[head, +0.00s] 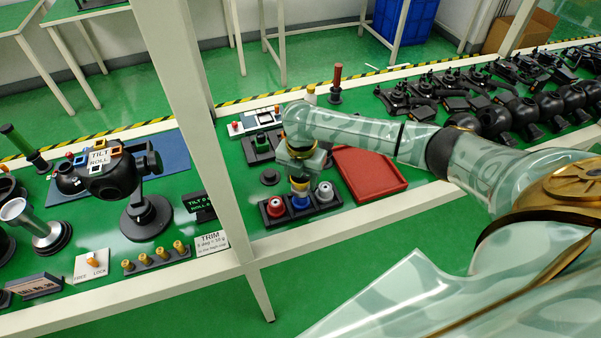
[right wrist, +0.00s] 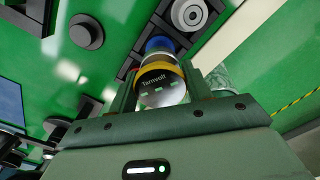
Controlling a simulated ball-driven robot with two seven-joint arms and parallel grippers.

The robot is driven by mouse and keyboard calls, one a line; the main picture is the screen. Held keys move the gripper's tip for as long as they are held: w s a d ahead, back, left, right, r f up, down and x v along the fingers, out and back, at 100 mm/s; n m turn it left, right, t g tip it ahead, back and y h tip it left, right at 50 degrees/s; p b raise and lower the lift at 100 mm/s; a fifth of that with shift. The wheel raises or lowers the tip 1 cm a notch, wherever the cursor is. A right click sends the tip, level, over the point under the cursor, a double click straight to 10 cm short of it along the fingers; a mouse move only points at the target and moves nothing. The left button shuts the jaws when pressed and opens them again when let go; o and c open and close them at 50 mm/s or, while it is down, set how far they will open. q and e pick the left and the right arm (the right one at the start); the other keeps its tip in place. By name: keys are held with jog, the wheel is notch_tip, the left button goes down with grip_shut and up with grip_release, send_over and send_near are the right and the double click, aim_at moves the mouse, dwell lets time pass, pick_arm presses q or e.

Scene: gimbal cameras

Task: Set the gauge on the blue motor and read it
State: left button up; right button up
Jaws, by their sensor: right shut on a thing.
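My right gripper (head: 300,170) is shut on a gauge (right wrist: 160,82) with a yellow band and the name "Tarnvolt". In the right wrist view the gauge sits between the two fingers, and its small green marks are too small to read. The blue motor (head: 300,202) stands in the middle of a dark rack, directly below the gauge, and its blue edge (right wrist: 160,45) shows beyond the gauge. I cannot tell whether gauge and motor touch. A red motor (head: 275,208) is on the left in the rack and a pale grey motor (head: 325,193) on the right. My left gripper is out of view.
A red tray (head: 368,174) lies right of the rack. A small control box (head: 256,122) and a black disc (head: 269,177) are behind it. A pale frame post (head: 190,90) stands left of the rack. A black gimbal camera (head: 125,180) is further left; several more line the right.

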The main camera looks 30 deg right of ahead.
aim_at(301, 185)
jog(key=shift+f, duration=0.3)
jog(key=shift+r, duration=0.1)
dwell(0.4)
jog(key=shift+p, duration=0.4)
dwell(0.5)
jog(key=shift+p, duration=0.4)
dwell(0.4)
jog(key=shift+p, duration=0.35)
jog(key=shift+f+b, duration=0.7)
jog(key=shift+f, duration=0.6)
